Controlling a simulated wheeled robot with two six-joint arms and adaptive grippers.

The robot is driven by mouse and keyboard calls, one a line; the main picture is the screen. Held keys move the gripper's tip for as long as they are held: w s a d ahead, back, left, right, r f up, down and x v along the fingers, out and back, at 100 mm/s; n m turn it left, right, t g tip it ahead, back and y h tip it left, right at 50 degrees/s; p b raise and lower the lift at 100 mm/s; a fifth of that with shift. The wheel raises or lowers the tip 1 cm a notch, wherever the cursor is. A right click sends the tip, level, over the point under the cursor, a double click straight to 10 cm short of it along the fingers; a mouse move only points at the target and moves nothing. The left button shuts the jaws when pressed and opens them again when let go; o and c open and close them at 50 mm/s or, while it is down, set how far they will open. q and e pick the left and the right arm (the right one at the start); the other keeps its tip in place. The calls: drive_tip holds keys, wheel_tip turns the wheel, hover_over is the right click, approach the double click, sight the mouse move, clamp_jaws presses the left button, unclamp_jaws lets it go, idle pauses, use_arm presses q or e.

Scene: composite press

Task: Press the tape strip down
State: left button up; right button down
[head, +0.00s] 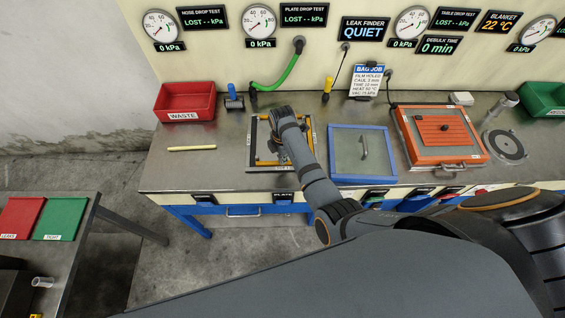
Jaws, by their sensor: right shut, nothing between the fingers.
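A plate with a dark frame (250,160) lies on the steel bench, left of the blue-framed lid. Yellow-orange strips (266,163) run along the inside of its border; I cannot tell which one is the tape strip. My right gripper (274,152) is shut and empty, low over the plate's middle and left part. My forearm and wrist hide the right part of the plate. Whether the fingertips touch a strip or hover just above it, I cannot tell. My left gripper is not in view.
A blue-framed glass lid (345,155) and an orange press box (420,155) stand to the right. A red waste bin (185,102), a pale yellow stick (192,148) and a green hose (280,77) are near the plate.

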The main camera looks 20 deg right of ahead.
drive_tip(key=shift+s+f, duration=0.15)
drive_tip(key=shift+f, duration=0.05)
wheel_tip(320, 180, up, 3)
drive_tip(key=p, duration=0.3)
wheel_tip(320, 180, up, 2)
drive_tip(key=shift+r+p, duration=0.1)
drive_tip(key=shift+p, duration=0.3)
drive_tip(key=shift+w+r, duration=0.2)
drive_tip(key=shift+r, duration=0.8)
